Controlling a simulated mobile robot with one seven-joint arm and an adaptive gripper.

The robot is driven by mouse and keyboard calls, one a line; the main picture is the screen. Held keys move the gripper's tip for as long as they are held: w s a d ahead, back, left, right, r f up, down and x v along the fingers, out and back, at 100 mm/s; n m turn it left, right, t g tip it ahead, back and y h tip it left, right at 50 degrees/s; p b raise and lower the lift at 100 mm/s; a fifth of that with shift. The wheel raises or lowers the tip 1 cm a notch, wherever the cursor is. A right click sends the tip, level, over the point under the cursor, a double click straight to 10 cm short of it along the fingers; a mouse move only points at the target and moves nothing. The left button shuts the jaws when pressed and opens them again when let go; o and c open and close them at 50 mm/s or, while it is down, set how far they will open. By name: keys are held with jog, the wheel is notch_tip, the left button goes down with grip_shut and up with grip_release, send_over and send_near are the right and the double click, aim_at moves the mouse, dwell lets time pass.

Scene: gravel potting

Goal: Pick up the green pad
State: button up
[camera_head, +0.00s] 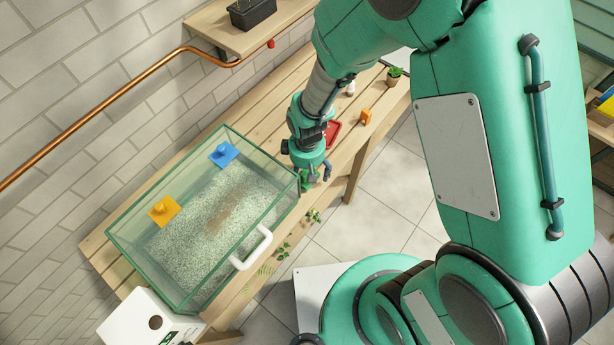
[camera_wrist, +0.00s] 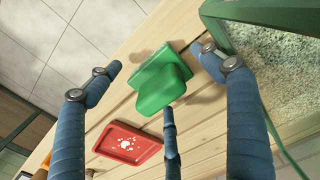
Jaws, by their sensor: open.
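The green pad (camera_wrist: 152,66), a flat plate with a raised block-like grip, lies on the wooden bench beside the glass tank (camera_wrist: 262,14). In the wrist view my gripper (camera_wrist: 160,75) has its blue fingers spread around the pad, with one finger to the left, one to the right and one below. The fingers are open and I see no clear contact. In the head view my gripper (camera_head: 317,174) hangs at the tank's right corner, and the green pad (camera_head: 304,180) is mostly hidden behind it.
A red tray (camera_wrist: 126,143) lies near the green pad. An orange object (camera_head: 365,117) and a small potted plant (camera_head: 394,76) stand farther along the bench.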

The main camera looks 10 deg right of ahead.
jog(key=c, duration=1.4)
jog(key=shift+r, duration=0.1)
notch_tip(320, 180, up, 10)
jog(key=shift+f+p, duration=0.1)
jog(key=shift+p, duration=1.05)
